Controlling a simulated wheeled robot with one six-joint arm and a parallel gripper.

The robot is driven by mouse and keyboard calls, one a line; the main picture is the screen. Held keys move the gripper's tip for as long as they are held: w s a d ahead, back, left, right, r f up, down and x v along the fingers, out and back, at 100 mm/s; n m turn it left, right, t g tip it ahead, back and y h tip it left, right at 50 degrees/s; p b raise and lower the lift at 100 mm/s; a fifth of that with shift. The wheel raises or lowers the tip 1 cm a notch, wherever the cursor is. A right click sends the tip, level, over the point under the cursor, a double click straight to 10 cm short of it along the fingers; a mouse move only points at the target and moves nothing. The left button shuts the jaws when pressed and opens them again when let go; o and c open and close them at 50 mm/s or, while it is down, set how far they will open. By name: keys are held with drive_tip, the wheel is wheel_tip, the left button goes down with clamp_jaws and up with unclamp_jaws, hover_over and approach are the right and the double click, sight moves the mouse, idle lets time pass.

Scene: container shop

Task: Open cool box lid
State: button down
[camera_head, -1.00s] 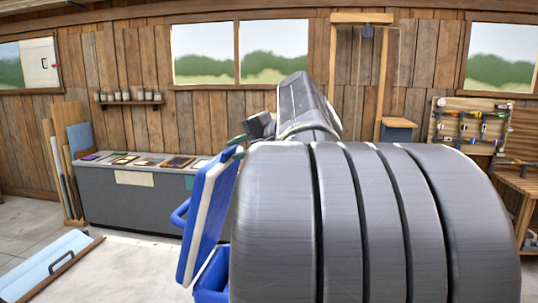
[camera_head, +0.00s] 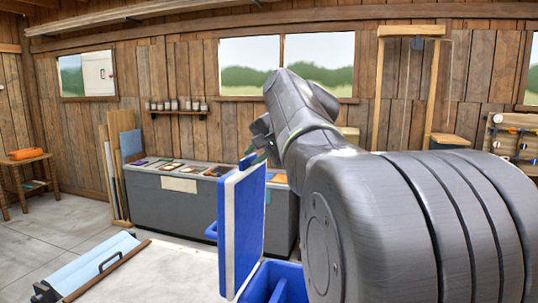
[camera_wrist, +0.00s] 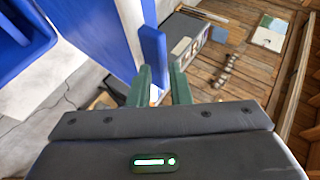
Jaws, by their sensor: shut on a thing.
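The blue cool box (camera_head: 288,270) stands at the bottom middle in the head view, partly hidden by my arm. Its interior with a divider shows. Its lid (camera_head: 243,235), blue with a white edge, stands about upright at the box's left side. My gripper (camera_head: 250,158) is at the lid's top edge, mostly hidden behind my wrist. In the wrist view, the green fingers of my gripper (camera_wrist: 160,88) are shut on a blue tab at the edge of the lid (camera_wrist: 118,35). The open box (camera_wrist: 20,40) shows at the upper left there.
The cool box stands on a pale surface (camera_head: 165,270). A light-blue case with a dark handle (camera_head: 95,262) lies at its left. A grey counter (camera_head: 170,205) with flat samples stands behind.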

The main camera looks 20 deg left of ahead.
drive_tip(key=shift+f, duration=0.25)
drive_tip(key=c, duration=1.5)
unclamp_jaws()
drive_tip(key=shift+a, duration=0.1)
drive_tip(key=shift+r, duration=0.2)
drive_tip(key=b+v, duration=0.2)
drive_tip(key=v, duration=1.1)
drive_tip(key=shift+s+d+r, duration=0.1)
drive_tip(key=shift+d+r, duration=0.05)
drive_tip(key=shift+d, duration=0.15)
drive_tip(key=p+x, duration=0.2)
drive_tip(key=x, duration=1.1)
drive_tip(key=shift+a+f, duration=0.2)
drive_tip(key=shift+a, duration=0.1)
drive_tip(key=shift+d, duration=0.15)
